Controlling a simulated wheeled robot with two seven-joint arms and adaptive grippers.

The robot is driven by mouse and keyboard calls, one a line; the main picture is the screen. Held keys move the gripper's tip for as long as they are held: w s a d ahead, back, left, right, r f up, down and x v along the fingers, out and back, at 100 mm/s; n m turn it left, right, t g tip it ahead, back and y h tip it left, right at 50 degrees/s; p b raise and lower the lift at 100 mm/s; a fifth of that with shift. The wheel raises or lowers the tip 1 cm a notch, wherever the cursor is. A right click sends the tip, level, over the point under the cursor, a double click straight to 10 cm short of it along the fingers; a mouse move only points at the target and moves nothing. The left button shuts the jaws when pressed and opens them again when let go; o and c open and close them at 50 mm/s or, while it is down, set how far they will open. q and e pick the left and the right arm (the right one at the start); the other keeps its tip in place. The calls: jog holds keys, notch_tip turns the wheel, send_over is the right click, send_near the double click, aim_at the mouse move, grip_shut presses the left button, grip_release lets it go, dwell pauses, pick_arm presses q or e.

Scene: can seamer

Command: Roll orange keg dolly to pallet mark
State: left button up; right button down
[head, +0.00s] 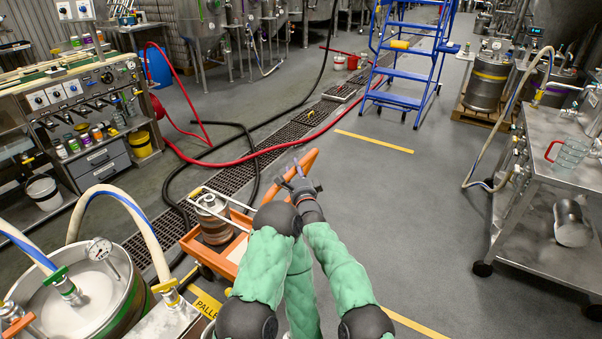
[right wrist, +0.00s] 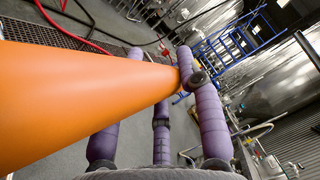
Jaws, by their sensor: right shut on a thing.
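The orange keg dolly (head: 241,246) is on the floor left of my arms, with a metal keg (head: 213,218) standing on it. Its thick orange handle (head: 293,172) slants up to the right. My right gripper (head: 300,184) is shut on this handle. In the right wrist view the orange handle bar (right wrist: 80,98) runs between my purple fingers. A yellow floor label (head: 206,304) reading "PALLE" shows at lower left, just in front of the dolly. The rest of it is hidden. My left gripper is not in view.
A large keg (head: 85,295) with a gauge and hoses stands at the lower left. Hoses (head: 243,158) lie across the drain grating behind the dolly. A blue ladder (head: 405,75) stands at the back. A steel cart (head: 540,210) is at right. The middle floor is clear.

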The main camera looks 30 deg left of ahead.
jog(key=shift+a, duration=0.7)
pick_arm(q)
jog(key=shift+a, duration=0.2)
pick_arm(e)
jog(key=shift+s, duration=0.1)
jog(key=shift+a+r, duration=0.1)
jog(key=shift+r, duration=0.1)
jog(key=c, duration=0.8)
grip_release()
jog(key=shift+a+f, duration=0.1)
jog(key=shift+c, duration=0.2)
jog(key=shift+o, duration=0.2)
jog(key=shift+a+f, duration=0.1)
jog(key=shift+a, duration=0.05)
pick_arm(q)
jog(key=shift+a, duration=0.1)
pick_arm(e)
jog(key=shift+d, duration=0.3)
jog(key=shift+s+d, duration=0.5)
jog(key=v, duration=1)
